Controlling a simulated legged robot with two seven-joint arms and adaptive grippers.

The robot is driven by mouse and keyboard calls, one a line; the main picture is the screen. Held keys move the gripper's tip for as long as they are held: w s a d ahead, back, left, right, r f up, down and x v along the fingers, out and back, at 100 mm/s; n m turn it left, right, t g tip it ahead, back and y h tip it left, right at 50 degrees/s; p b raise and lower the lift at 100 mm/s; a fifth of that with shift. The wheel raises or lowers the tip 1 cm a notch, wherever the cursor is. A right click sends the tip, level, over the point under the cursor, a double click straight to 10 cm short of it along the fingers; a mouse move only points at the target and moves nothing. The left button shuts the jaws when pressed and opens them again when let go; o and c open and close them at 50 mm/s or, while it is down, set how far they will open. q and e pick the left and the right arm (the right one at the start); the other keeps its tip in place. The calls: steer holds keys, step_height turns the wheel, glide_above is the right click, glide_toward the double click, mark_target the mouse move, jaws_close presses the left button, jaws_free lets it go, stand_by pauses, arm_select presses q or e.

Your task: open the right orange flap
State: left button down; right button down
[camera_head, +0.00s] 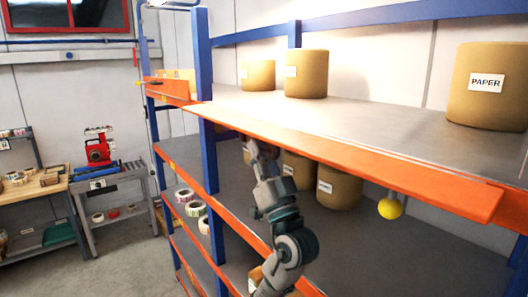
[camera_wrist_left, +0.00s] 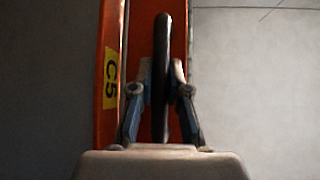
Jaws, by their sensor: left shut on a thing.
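The right orange flap (camera_head: 340,152) is a long orange panel along the front of the upper shelf. It juts out toward me, and a yellow ball knob (camera_head: 390,207) hangs under its right part. My left gripper (camera_head: 250,146) is just below the flap's left part, with its tips partly hidden. In the left wrist view my left gripper (camera_wrist_left: 160,85) is shut on a dark upright bar (camera_wrist_left: 161,50). My right gripper is not in view.
Brown paper rolls (camera_head: 306,75) stand on the upper shelf (camera_head: 400,115), and more stand on the level below. A blue post (camera_head: 203,60) is left of my arm. Label rolls (camera_head: 195,208) lie on a lower left shelf. A cart (camera_head: 110,180) stands farther left, with open floor before it.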

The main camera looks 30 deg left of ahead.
arm_select(q)
steer(key=shift+a+f, duration=0.15)
steer(key=shift+a, duration=0.1)
steer(key=shift+s+a+r+m+t+h+p, duration=0.1)
steer(key=shift+r+m+t+h+p, duration=0.15)
steer(key=shift+m+t+h, duration=0.4)
steer(key=shift+s+d+r+m+t+h+p, duration=0.1)
steer(key=shift+r+m+t+h+p, duration=0.2)
steer(key=shift+m, duration=0.65)
steer(key=shift+s+a+r+m+t+h+p, duration=0.1)
steer(key=shift+r+m+t+h+p, duration=0.1)
steer(key=shift+m+t+h, duration=0.45)
steer(key=shift+f, duration=0.1)
steer(key=c, duration=1.3)
jaws_free()
steer(key=shift+c, duration=0.2)
steer(key=shift+o, duration=1)
steer(key=shift+w+a+f, duration=0.1)
steer(key=shift+w+a, duration=0.05)
steer(key=shift+a, duration=0.4)
